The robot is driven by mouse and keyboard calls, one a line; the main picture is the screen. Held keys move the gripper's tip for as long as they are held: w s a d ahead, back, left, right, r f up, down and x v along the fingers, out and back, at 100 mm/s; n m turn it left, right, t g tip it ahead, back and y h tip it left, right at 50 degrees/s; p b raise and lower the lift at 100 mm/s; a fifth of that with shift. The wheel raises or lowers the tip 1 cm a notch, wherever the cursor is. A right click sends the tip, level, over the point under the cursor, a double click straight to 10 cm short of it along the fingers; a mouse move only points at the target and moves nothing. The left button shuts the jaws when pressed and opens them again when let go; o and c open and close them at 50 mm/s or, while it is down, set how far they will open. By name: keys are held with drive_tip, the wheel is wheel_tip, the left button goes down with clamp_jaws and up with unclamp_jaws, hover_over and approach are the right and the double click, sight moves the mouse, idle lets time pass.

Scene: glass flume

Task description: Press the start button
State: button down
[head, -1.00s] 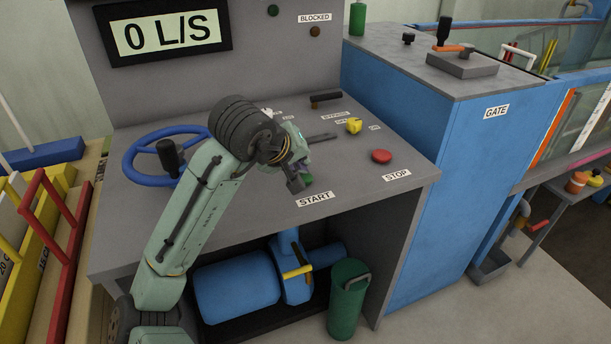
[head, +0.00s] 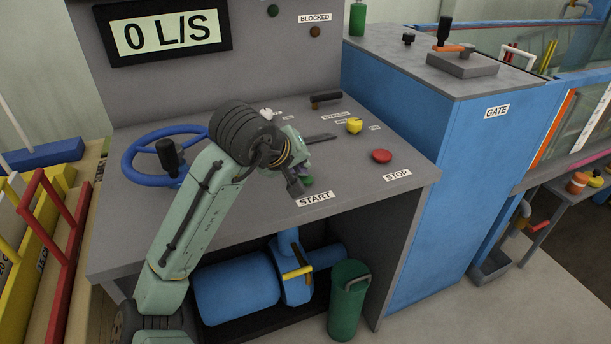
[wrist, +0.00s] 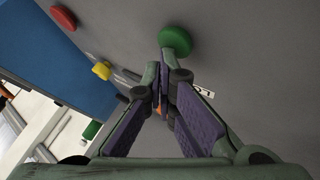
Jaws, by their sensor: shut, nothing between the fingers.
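The green start button (head: 308,181) is on the grey console top just behind the START label (head: 314,199); my gripper partly hides it in the head view. In the wrist view the round green button (wrist: 175,40) shows just beyond my fingertips. My gripper (head: 298,188) is shut and empty, pointing down at the console beside the button. In the wrist view the tips of my gripper (wrist: 166,78) overlap the button's near edge; I cannot tell whether they touch it. The display (head: 168,33) reads 0 L/S.
The red stop button (head: 381,156) and a yellow knob (head: 354,125) are to the right on the console. A black lever (head: 326,98) stands behind. A blue handwheel (head: 146,158) is at left. The blue gate cabinet (head: 430,160) rises on the right.

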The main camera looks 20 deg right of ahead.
drive_tip(key=shift+r+p, duration=0.9)
drive_tip(key=shift+p, duration=0.1)
wheel_tip(320, 180, up, 4)
drive_tip(key=p, duration=0.3)
drive_tip(key=shift+f, duration=0.1)
wheel_tip(320, 180, up, 2)
drive_tip(key=shift+r+p, duration=0.1)
drive_tip(key=shift+p, duration=0.5)
